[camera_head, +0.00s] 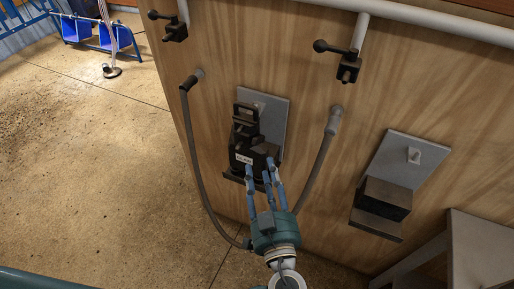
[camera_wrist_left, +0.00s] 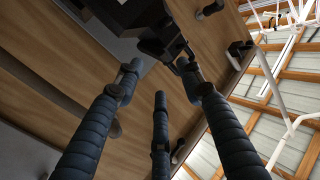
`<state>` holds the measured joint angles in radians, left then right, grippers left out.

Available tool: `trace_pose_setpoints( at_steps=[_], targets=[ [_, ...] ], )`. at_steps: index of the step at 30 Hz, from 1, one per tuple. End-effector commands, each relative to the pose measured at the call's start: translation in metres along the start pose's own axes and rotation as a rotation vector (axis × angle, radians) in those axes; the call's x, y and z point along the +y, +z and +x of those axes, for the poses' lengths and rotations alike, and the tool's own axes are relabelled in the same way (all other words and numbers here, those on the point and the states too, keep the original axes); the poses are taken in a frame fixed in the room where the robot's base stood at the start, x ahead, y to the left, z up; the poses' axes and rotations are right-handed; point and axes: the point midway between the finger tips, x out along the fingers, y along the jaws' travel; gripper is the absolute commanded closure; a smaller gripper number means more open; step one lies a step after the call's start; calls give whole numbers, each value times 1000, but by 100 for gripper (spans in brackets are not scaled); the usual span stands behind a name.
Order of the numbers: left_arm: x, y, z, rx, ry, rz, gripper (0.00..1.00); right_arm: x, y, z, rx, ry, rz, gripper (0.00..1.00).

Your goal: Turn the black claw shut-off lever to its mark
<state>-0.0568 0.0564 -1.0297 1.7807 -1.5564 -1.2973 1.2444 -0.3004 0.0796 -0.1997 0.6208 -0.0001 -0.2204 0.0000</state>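Two black levers with ball knobs sit on the white pipes at the top of the wood panel, a left lever (camera_head: 172,26) and a right lever (camera_head: 340,60). I cannot make out a mark at either one. A black device with a small white label (camera_head: 245,150) hangs on a grey plate below and between them. My left gripper (camera_head: 264,176) is in front of its lower part, well below both levers. Its fingers are spread with nothing visible between them; I cannot tell whether they touch the device. The left wrist view also shows the fingers apart (camera_wrist_left: 160,85). My right gripper is not in view.
Grey hoses hang on both sides of the device, one on the left (camera_head: 198,165) and one on the right (camera_head: 319,165). A second grey plate (camera_head: 417,155) with a black holder is at the right. A grey table (camera_head: 480,245) stands lower right. The floor at left is open.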

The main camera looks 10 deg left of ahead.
Motion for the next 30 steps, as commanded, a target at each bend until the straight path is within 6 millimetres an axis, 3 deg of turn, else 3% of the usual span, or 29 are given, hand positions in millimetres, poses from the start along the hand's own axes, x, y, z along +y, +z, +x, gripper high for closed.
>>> trace_pose_setpoints(
  at_steps=[3,12,25,26,30],
  targets=[
    [-2,-6,25,2,-2,5,62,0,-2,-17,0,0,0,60],
    [-1,-3,73,-1,0,3,62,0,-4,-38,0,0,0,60],
    [0,1,85,-4,1,0,62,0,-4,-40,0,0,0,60],
    [0,1,85,-4,1,0,64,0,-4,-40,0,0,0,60],
    [0,0,85,-4,0,0,92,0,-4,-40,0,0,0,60]
  ],
)
